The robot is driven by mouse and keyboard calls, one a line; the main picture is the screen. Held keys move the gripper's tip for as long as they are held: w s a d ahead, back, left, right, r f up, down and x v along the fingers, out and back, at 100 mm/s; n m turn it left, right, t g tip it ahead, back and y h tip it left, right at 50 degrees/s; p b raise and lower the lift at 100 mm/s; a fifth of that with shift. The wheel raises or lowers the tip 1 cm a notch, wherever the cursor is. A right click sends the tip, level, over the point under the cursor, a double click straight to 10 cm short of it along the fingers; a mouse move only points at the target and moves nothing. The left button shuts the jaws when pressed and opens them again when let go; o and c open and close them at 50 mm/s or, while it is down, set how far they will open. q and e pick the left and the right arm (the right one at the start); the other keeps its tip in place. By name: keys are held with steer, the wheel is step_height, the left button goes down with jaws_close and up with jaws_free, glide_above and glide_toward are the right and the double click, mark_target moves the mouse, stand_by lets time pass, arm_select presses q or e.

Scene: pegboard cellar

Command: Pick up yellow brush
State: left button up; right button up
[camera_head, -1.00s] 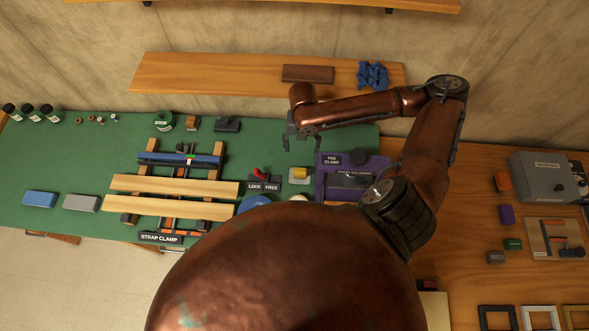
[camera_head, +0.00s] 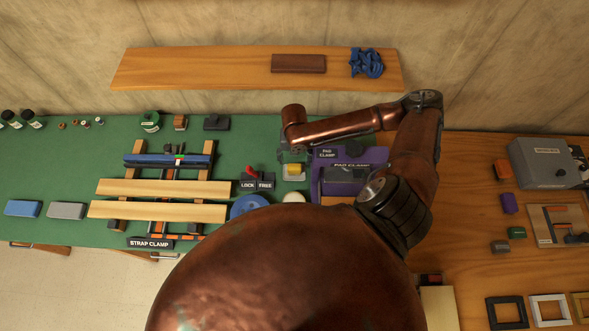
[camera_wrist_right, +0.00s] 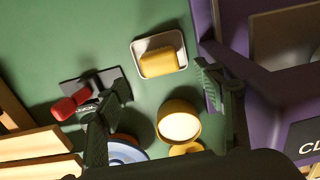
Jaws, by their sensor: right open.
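A yellow block-like piece (camera_head: 294,169) sits in a small pale tray on the green mat. In the right wrist view the yellow piece (camera_wrist_right: 159,62) lies in its white-rimmed tray, beyond my fingertips. A round yellow piece with a white face (camera_wrist_right: 179,122) is nearer, between the fingers in the picture; its pale top (camera_head: 293,197) shows in the head view. I cannot tell which yellow piece is the brush. My right gripper (camera_wrist_right: 162,90) is open, empty, above the mat. In the head view the right gripper (camera_head: 290,147) is small and partly hidden by its arm. My left gripper is not seen.
The purple pad clamp (camera_head: 322,185) stands close right of the tray. The lock/free switch (camera_head: 256,181) with its red lever is close left. A blue disc (camera_head: 249,205) is nearer. The strap clamp (camera_head: 158,210) with wooden bars fills the left. My arm hides the front middle.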

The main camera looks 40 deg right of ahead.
mark_target(294, 167)
steer(key=shift+f, duration=1.15)
step_height(294, 167, down, 5)
steer(key=shift+r, duration=0.1)
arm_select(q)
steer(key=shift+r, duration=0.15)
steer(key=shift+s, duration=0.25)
arm_select(e)
steer(key=c, duration=1.3)
steer(key=shift+o, duration=0.2)
steer(key=shift+r, duration=0.1)
